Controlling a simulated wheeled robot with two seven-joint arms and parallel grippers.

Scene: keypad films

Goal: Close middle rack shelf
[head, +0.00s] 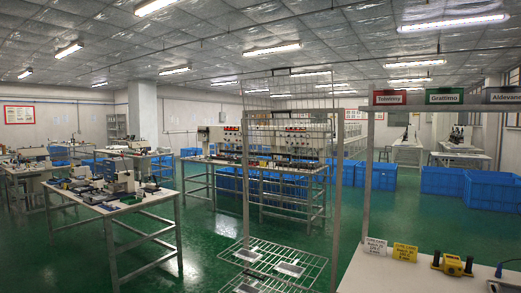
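A tall metal rack (338,160) with thin upright posts stands in the middle of the head view. Low in it a wire shelf (304,262) lies flat, with a pale flat piece (291,269) on it. A second pale piece (247,254) lies at its left. Part of another wire shelf shows below, cut by the bottom edge. I cannot tell which shelf is the middle one. Neither of my grippers is in view.
A workbench (130,203) stands left. Blue crates (492,190) stand behind. Green floor (205,245) is clear left of the rack.

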